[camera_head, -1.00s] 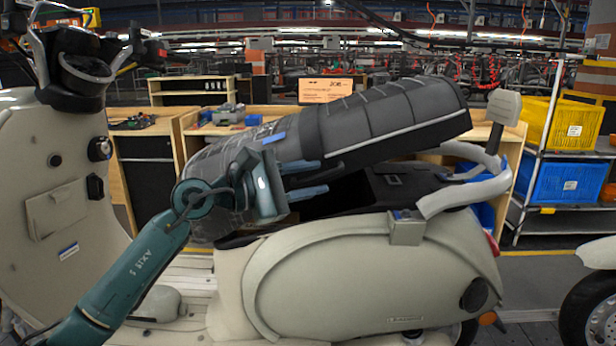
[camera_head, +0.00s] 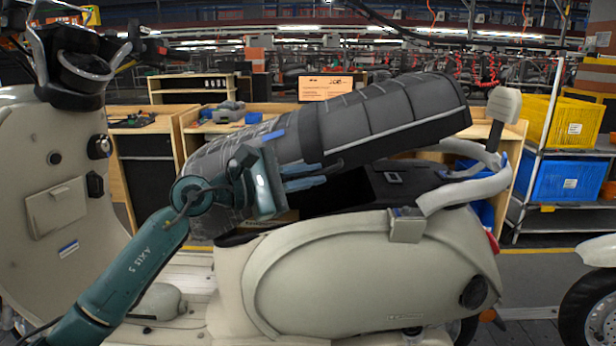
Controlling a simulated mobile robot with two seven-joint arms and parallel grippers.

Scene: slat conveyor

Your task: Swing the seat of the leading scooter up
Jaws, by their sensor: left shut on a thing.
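The seat (camera_head: 370,115) of the cream scooter (camera_head: 360,275) is long, grey and ribbed. It is tilted, its right end raised clear of the body and its left end low. A dark open compartment (camera_head: 345,195) shows beneath it. My left gripper (camera_head: 314,176) is at the seat's near lower edge, its fingers pointing right and close together, shut on the seat. The exact contact is hard to see. My right gripper is out of view.
The scooter's front shield and handlebar (camera_head: 80,65) stand at the left. A grab rail with a backrest (camera_head: 503,105) rises behind the seat. A second scooter's wheel (camera_head: 590,308) shows at the right edge. Shelves with yellow (camera_head: 568,120) and blue bins (camera_head: 565,180) stand behind.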

